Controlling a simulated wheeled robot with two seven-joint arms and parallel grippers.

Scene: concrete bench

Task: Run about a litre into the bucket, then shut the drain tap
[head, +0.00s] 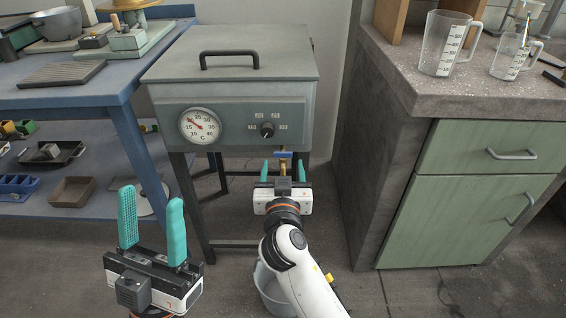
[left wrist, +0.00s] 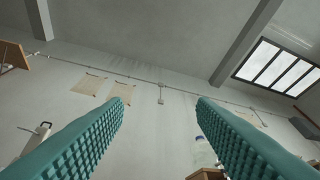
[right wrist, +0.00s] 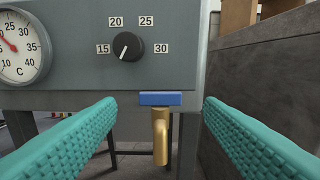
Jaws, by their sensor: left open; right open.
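The drain tap has a flat blue handle (right wrist: 160,99) and a brass spout (right wrist: 161,137) pointing down, under the front of the grey water bath (head: 240,90). The handle lies level and crosswise in the right wrist view; no water shows below the spout. My right gripper (head: 283,168) is open, its fingers to either side of the tap and apart from it. The grey bucket (head: 268,290) stands on the floor below, mostly hidden behind my right arm; its inside cannot be seen. My left gripper (head: 152,197) is open and empty at lower left, its camera facing the wall and ceiling.
The bath's front carries a dial thermometer (head: 200,126) and a black knob (head: 267,130). A blue shelved bench (head: 60,100) stands left. A stone-topped green cabinet (head: 470,190) stands close on the right, with graduated jugs (head: 446,45) on top. Bath legs flank the space underneath.

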